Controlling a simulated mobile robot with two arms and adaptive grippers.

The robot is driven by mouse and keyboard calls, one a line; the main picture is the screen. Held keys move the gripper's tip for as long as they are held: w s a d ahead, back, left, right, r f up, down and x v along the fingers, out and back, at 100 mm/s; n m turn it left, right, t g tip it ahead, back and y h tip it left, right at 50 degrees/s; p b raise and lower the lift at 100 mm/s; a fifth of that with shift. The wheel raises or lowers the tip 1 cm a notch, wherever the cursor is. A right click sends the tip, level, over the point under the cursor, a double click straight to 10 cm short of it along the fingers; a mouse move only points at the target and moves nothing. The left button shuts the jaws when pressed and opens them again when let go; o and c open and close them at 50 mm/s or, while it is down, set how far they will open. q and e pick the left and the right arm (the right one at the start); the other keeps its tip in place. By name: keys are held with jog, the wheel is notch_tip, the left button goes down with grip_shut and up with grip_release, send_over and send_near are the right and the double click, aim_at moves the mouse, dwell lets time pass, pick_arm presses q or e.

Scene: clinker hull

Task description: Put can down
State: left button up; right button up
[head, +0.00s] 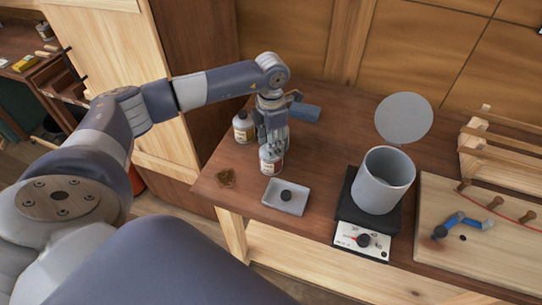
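A small white can with a printed label (270,161) is under my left gripper (272,149), near the left end of the wooden table. The gripper points down and its fingers are closed around the can's upper part, hiding its top. The can is upright, or nearly so. I cannot tell whether its base touches the table. My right gripper is not in view.
A similar white bottle with a dark cap (243,128) stands behind left. A grey pot (384,180) stands on a black scale (362,240) to the right.

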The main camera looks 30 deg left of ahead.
pick_arm(q)
grip_shut()
jog(key=shift+r, duration=0.15)
